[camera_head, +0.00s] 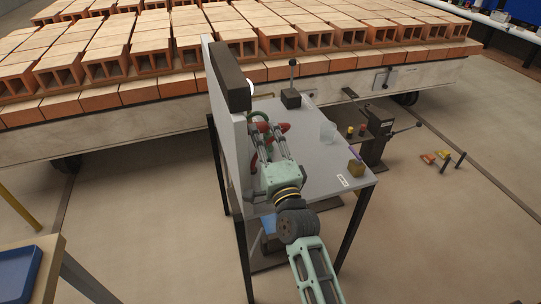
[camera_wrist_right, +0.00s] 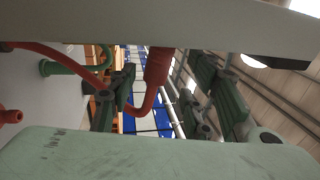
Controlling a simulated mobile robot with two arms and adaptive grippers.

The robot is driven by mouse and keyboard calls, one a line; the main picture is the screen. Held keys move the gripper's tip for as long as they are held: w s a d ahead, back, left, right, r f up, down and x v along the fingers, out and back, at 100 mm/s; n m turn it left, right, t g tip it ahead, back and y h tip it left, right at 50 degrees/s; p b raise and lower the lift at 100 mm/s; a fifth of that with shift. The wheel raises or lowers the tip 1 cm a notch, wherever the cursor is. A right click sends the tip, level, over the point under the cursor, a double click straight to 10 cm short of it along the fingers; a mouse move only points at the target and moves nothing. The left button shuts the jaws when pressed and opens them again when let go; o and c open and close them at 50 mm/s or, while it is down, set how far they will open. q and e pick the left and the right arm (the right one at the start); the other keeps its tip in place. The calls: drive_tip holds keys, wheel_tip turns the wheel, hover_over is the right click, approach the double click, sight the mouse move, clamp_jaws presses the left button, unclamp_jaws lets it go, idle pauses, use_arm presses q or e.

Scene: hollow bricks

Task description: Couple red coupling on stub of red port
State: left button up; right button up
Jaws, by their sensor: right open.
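My right gripper (camera_head: 279,146) reaches over the grey table toward the upright panel, and its fingers are open. In the right wrist view the open green fingers (camera_wrist_right: 168,98) stand on either side of the red coupling (camera_wrist_right: 158,66). The coupling lies closer to the left finger, and I see no clear contact. A red hose (camera_wrist_right: 60,56) curves from its end off to the left. A red stub, seemingly the red port (camera_wrist_right: 10,116), sits on the pale panel at the left edge, apart from the coupling. In the head view a red part (camera_head: 284,127) shows by the fingertips. My left gripper is not in view.
A green hose (camera_head: 259,117) hangs by the panel (camera_head: 228,120). A cart of hollow bricks (camera_head: 130,61) stands behind.

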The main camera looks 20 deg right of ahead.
drive_tip(key=v, duration=0.7)
drive_tip(key=shift+s, duration=0.2)
